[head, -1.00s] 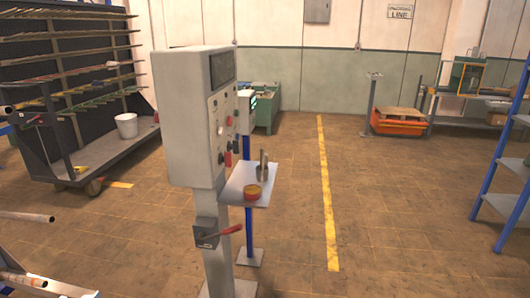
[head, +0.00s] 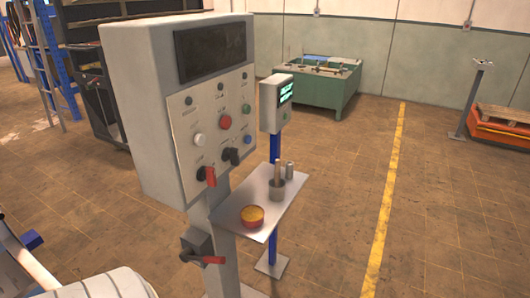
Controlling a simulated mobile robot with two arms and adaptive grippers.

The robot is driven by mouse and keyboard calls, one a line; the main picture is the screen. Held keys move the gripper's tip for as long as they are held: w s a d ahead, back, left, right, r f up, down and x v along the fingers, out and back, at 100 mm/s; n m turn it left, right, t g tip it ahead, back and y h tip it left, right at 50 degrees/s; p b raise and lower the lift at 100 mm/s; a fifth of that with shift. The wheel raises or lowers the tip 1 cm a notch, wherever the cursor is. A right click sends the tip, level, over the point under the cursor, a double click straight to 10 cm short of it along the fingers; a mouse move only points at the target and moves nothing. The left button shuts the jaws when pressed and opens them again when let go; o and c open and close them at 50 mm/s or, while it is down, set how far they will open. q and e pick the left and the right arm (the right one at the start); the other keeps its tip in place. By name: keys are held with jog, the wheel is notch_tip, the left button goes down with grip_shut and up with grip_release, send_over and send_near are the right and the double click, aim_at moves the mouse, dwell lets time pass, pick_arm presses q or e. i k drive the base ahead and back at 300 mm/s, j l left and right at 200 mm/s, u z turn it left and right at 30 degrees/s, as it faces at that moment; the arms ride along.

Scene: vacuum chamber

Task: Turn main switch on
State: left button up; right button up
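A grey control cabinet (head: 150,110) stands on a post left of centre. Its sloped panel has a dark screen (head: 214,48), a white button (head: 199,140), a red button (head: 225,122), a green button (head: 246,108) and a blue button (head: 248,139). A red switch handle (head: 208,177) hangs down at the panel's lower left. A black rotary knob (head: 231,157) is beside it. A dark switch box with a red lever (head: 207,260) is on the post below; the lever points right. The labels are too small to tell which is the main switch. Neither gripper is in view.
A metal shelf (head: 232,214) beside the post holds a red-yellow round tin (head: 252,216) and a grey cup (head: 277,190). A smaller box with a lit display (head: 285,95) stands behind on a blue post.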

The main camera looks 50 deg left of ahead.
aim_at(208, 173)
jog(key=i+l+u, duration=0.1)
jog(key=i+u, duration=0.15)
jog(key=i, duration=0.3)
jog(key=i+l+u, duration=0.2)
jog(key=i, duration=0.3)
